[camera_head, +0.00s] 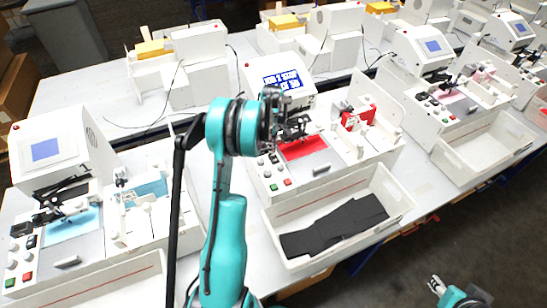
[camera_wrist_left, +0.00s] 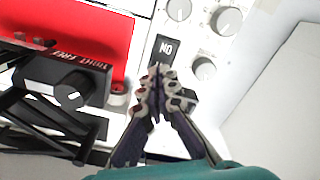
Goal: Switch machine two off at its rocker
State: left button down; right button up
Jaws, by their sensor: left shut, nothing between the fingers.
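Machine two (camera_head: 293,175) stands in the middle of the table, with a lit blue screen (camera_head: 283,80) and a red sheet on its bed. Its black rocker (camera_wrist_left: 166,46) shows in the left wrist view, with an upside-down "ON" on its visible part. My left gripper (camera_wrist_left: 158,72) is shut and empty, its tips at the rocker's lower edge, covering part of it. I cannot tell whether they touch it. In the head view my left wrist hides the rocker. My right gripper (camera_head: 437,284) is at the lower right, away from the machines; its finger state is unclear.
Grey knobs (camera_wrist_left: 205,69) sit close beside the rocker. A red sheet (camera_wrist_left: 75,35) and a black carriage with a knob (camera_wrist_left: 70,90) lie to the left. A white tray (camera_head: 400,203) with black pieces stands in front. Similar machines stand on both sides.

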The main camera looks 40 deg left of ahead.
pick_arm(q)
jog(key=shift+f+b, duration=0.85)
jog(key=shift+f, duration=0.2)
jog(key=shift+r, duration=0.1)
jog(key=shift+r+p, duration=0.45)
jog(key=shift+r, duration=0.25)
jog(key=shift+r+p, duration=1.4)
jog(key=shift+r, duration=1.45)
jog(key=shift+f, duration=0.1)
